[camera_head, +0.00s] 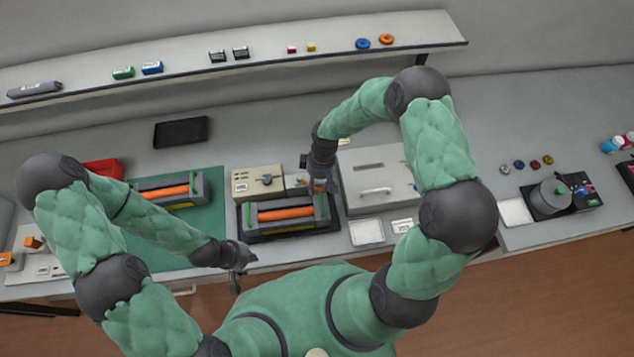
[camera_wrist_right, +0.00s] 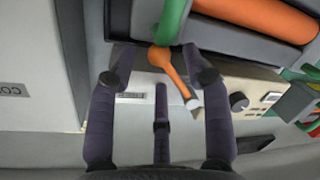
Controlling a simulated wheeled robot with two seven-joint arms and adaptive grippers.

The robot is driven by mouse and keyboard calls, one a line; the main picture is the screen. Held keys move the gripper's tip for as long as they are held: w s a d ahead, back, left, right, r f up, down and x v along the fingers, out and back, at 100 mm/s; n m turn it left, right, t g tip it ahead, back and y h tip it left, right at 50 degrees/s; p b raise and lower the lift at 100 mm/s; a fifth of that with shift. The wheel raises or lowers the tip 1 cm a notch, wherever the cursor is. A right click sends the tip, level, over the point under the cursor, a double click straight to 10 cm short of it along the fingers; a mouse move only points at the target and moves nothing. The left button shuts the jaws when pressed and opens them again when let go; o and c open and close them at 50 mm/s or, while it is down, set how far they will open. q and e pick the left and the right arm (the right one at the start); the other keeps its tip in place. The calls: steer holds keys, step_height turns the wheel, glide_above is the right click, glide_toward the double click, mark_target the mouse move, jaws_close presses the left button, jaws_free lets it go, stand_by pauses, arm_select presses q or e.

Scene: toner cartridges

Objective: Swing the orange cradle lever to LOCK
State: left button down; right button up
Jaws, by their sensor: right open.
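The orange cradle lever (camera_wrist_right: 172,68) shows in the right wrist view, with a round pivot end and a pale tip. It lies between the two spread fingers of my right gripper (camera_wrist_right: 160,75), which is open. I cannot tell whether a finger touches the lever. In the head view my right gripper (camera_head: 322,187) is at the right rear corner of the cradle (camera_head: 291,233), which holds a cartridge with an orange roller (camera_head: 285,213). The lever is hard to make out there. My left gripper (camera_head: 240,259) is by the bench front, left of the cradle; its fingers are unclear.
A beige box with a dark knob (camera_head: 267,180) stands behind the cradle. A grey lidded unit (camera_head: 375,175) stands close to its right. A second cartridge (camera_head: 172,190) lies on the green mat (camera_head: 205,230) to the left. A black tray (camera_head: 181,132) lies further back.

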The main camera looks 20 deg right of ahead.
step_height(320, 180, up, 12)
steer(key=w+d, duration=0.1)
steer(key=d, duration=0.1)
steer(key=shift+w+f, duration=0.15)
steer(key=shift+w, duration=0.05)
